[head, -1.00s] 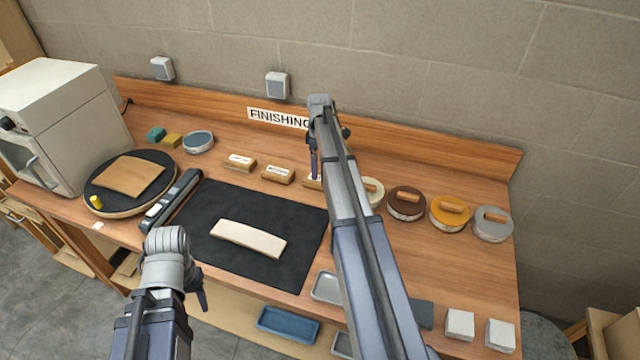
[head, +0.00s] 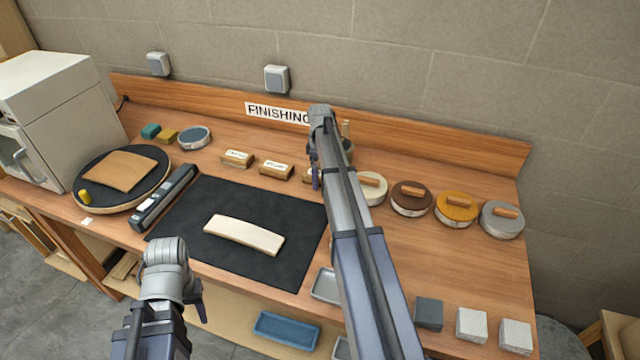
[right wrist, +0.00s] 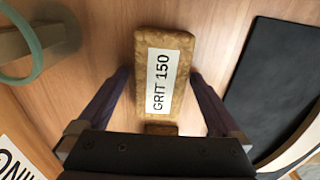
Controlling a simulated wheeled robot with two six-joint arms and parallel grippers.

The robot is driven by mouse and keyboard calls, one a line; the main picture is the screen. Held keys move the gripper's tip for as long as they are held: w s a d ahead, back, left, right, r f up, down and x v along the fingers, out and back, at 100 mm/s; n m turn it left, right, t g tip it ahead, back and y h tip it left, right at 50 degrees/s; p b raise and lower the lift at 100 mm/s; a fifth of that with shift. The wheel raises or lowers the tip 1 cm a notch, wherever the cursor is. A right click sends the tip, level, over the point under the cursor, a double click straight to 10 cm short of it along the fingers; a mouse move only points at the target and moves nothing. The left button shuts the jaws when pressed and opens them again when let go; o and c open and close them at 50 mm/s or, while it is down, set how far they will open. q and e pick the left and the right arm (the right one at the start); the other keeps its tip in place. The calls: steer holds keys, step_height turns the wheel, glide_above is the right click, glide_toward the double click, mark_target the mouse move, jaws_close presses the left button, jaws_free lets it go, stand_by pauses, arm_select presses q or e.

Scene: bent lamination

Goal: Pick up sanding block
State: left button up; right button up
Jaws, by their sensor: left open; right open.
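A tan sanding block labelled GRIT 150 (right wrist: 163,75) lies on the wooden bench in the right wrist view. My right gripper (right wrist: 161,80) is open, with one finger on each side of this block and no visible grip on it. In the head view my right gripper (head: 316,178) is at the third block (head: 307,175) of the row, mostly hidden by my arm. Two more labelled blocks, one at the left (head: 237,159) and one in the middle (head: 276,171), sit beside it. My left gripper (head: 199,303) is open and empty near the front edge.
A black mat (head: 200,205) with a pale curved wood piece (head: 244,235) lies in front of the blocks. Several round lidded tins, such as a brown one (head: 410,199), stand to the right. A wooden back rail (head: 420,145) runs behind.

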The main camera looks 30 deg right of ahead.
steer(key=c, duration=1.3)
